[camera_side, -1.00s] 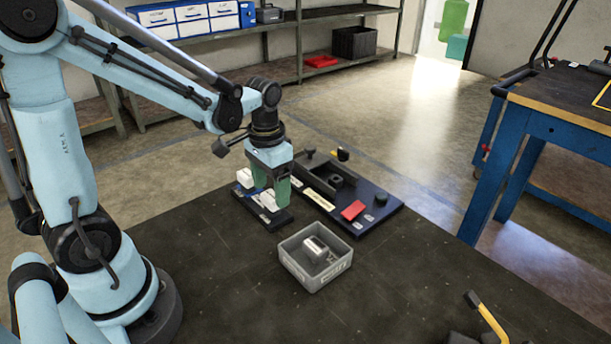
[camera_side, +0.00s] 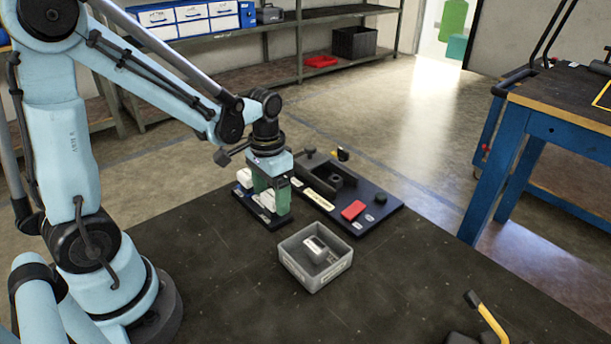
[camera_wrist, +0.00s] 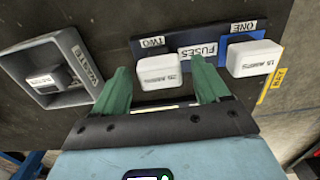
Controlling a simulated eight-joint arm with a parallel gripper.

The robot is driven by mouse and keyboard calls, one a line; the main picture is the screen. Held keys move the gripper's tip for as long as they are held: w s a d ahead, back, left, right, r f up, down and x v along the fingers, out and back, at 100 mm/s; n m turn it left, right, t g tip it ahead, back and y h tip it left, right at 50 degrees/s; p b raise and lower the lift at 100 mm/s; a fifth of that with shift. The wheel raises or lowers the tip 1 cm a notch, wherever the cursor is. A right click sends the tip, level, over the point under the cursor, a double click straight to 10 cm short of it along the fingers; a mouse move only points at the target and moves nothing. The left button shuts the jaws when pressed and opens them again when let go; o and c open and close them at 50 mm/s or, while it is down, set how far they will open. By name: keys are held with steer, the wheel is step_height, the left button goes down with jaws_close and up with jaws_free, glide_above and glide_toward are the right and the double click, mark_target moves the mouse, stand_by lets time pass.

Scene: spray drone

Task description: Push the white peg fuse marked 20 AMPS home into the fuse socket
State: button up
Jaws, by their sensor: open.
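The white peg fuse (camera_wrist: 158,73) sits at the place labelled TWO in the fuse rack (camera_wrist: 140,45). Its upside-down marking seems to read 20 AMPS. It shows partly in the side view (camera_side: 267,199), behind a green finger. My gripper (camera_wrist: 161,68) is open, with one green finger on each side of this fuse and a gap at both sides. In the side view my gripper (camera_side: 271,198) is low over the rack. A dark housing with a square block inside, apparently the fuse socket (camera_side: 336,180), stands on the dark blue board (camera_side: 388,207) beyond the rack.
A second white fuse (camera_wrist: 254,58) sits at ONE, close beside the right finger. A red block (camera_side: 353,210) and a black knob (camera_side: 380,199) are on the board.

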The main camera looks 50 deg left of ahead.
mark_target(272, 195)
jaws_close()
steer(key=shift+r, duration=3)
steer(key=shift+w, duration=0.1)
steer(key=w+d+r, duration=0.1)
steer(key=w+r, duration=0.2)
steer(key=w, duration=1.3)
steer(key=shift+w+d, duration=0.4)
steer(key=shift+r, duration=0.1)
